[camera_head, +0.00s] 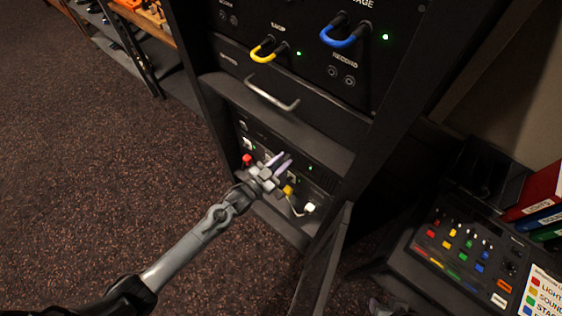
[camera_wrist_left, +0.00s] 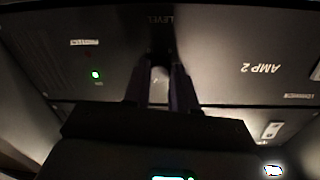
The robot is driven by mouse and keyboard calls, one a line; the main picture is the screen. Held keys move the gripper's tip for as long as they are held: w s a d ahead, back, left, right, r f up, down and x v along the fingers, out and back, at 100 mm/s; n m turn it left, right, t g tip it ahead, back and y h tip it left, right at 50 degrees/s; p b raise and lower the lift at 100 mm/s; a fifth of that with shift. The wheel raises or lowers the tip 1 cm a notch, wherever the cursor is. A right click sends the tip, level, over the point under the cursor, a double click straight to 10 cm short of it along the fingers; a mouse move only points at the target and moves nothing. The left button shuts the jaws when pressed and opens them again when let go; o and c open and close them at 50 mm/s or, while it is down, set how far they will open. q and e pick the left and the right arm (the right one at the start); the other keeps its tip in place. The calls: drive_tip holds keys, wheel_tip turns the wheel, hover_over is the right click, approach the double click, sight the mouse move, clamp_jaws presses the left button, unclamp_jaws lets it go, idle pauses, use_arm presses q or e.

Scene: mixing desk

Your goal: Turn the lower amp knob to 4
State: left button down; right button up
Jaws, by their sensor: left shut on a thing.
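My left gripper (camera_head: 280,162) reaches into the lower bay of the black rack in the head view. In the left wrist view its two dark fingers (camera_wrist_left: 160,75) are shut on a small greyish knob (camera_wrist_left: 160,82), which is mostly hidden between them. The panel around it is the lower amp (camera_wrist_left: 225,60), marked AMP 2, with the word LEVEL at the top of the view. The knob's pointer and any scale numbers cannot be read. In the head view the knob is hidden by the gripper. My right gripper is not in view.
A green light (camera_wrist_left: 96,74) glows on the amp panel. Red (camera_head: 247,160), yellow (camera_head: 288,190) and white (camera_head: 309,207) plugs sit near the gripper. A drawer handle (camera_head: 271,96) is above, and an open rack door (camera_head: 326,262) stands at right. A mixing desk (camera_head: 462,262) is further right.

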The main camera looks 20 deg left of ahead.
use_arm(q)
drive_tip(key=shift+n, duration=0.4)
drive_tip(key=n+p, duration=0.1)
drive_tip(key=n, duration=0.3)
drive_tip(key=shift+n+p, duration=0.4)
drive_tip(key=n+p, duration=0.1)
drive_tip(key=n, duration=0.5)
drive_tip(key=shift+d+t+y+p, duration=0.1)
drive_tip(key=shift+t+y+p, duration=0.2)
drive_tip(key=shift+p, duration=0.05)
drive_tip(key=shift+n, duration=0.4)
drive_tip(key=c, duration=0.9)
unclamp_jaws()
